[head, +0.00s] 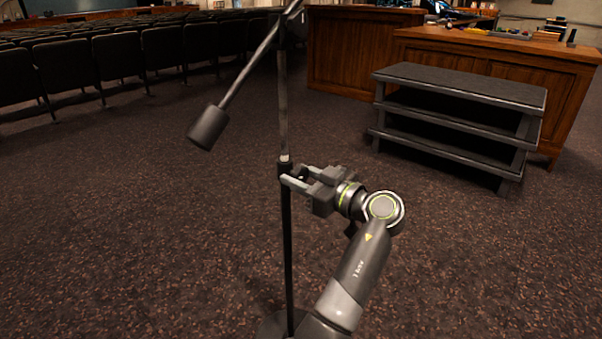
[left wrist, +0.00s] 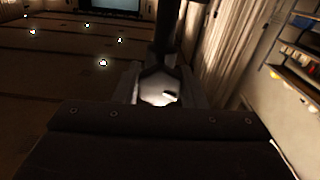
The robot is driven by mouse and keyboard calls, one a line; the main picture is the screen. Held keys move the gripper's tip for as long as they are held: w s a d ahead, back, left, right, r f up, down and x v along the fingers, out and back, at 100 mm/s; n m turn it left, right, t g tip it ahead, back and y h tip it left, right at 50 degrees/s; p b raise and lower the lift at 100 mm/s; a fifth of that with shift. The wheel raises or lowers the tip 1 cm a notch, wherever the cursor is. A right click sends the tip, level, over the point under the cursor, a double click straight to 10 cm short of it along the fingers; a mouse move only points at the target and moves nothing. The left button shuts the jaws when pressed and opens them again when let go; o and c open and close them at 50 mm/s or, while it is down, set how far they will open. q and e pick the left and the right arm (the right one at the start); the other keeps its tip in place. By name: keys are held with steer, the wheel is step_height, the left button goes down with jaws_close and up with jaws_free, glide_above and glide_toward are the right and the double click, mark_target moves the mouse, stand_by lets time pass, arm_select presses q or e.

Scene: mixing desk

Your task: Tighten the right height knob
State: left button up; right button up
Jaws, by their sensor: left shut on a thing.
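A black microphone stand (head: 287,235) stands upright on the carpet, with a slanting boom (head: 250,75) at its top. My left gripper (head: 291,178) is at the collar partway up the pole, its fingers reaching in from the right. The height knob is hidden by the fingers in the head view. In the left wrist view, a pale, shiny, faceted piece (left wrist: 158,90), seemingly the knob, sits between the fingers, which are shut on it. The dark pole (left wrist: 167,35) rises behind it. Whether the knob is turned tight cannot be told. My right gripper is not in view.
A dark counterweight (head: 208,127) hangs on the boom's low end, left of the pole. A grey tiered shelf (head: 455,85) and a wooden desk (head: 560,100) stand at the right. Rows of dark seats (head: 120,55) fill the back left. The carpet around the stand is clear.

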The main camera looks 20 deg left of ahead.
arm_select(q)
steer(key=shift+m+p, duration=0.6)
steer(key=shift+m, duration=0.7)
steer(key=o, duration=1)
